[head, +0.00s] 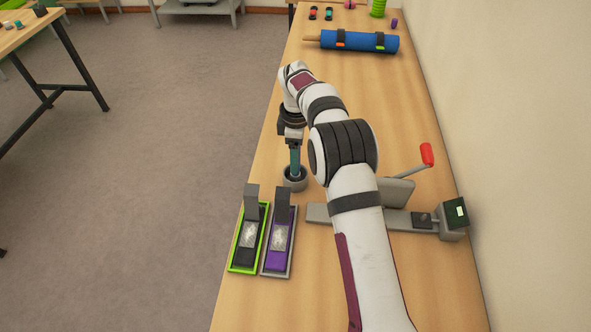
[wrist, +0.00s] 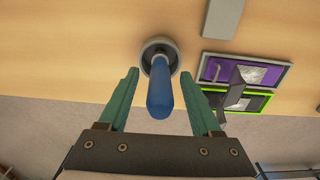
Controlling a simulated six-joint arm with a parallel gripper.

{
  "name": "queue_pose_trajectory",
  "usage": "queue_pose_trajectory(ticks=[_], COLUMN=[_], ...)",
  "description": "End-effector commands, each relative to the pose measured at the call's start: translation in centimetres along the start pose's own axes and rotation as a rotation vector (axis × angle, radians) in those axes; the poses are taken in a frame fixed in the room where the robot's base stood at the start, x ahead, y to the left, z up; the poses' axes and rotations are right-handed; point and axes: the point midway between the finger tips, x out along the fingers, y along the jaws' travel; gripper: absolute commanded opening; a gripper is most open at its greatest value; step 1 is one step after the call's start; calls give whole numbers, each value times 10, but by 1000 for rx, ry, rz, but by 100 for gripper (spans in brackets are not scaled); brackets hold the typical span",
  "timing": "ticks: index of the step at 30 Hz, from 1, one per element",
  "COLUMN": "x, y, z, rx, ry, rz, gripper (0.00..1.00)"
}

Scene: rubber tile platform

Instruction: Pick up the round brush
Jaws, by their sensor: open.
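The round brush's blue handle (wrist: 160,95) stands up out of a round grey holder (wrist: 149,47) in the wrist view; its lower end is hidden inside the holder. The holder (head: 303,184) also shows in the head view, on the wooden table. My gripper (wrist: 159,73) is open, with its green fingers on either side of the handle and a visible gap on each side. In the head view my gripper (head: 295,160) points down just above the holder, and the handle is hard to tell apart from the fingers there.
A green-rimmed tray (head: 234,268) and a grey-rimmed tray with purple (head: 287,272) stand close in front of the holder. A grey device with a red-handled lever (head: 427,154) is at the right. A blue roll (head: 360,42) lies farther back. The table between is clear.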

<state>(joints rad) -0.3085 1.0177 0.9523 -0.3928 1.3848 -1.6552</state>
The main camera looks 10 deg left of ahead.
Motion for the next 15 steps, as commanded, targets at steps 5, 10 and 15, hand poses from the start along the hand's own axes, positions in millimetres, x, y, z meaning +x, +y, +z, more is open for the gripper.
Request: queue_pose_trajectory(ticks=[5, 10, 15], x=[31, 35, 35], y=[-1, 0, 0], z=[-1, -1, -1], rx=[1, 1, 1], ry=[-1, 0, 0], rz=[-1, 1, 1], gripper=[66, 66, 49])
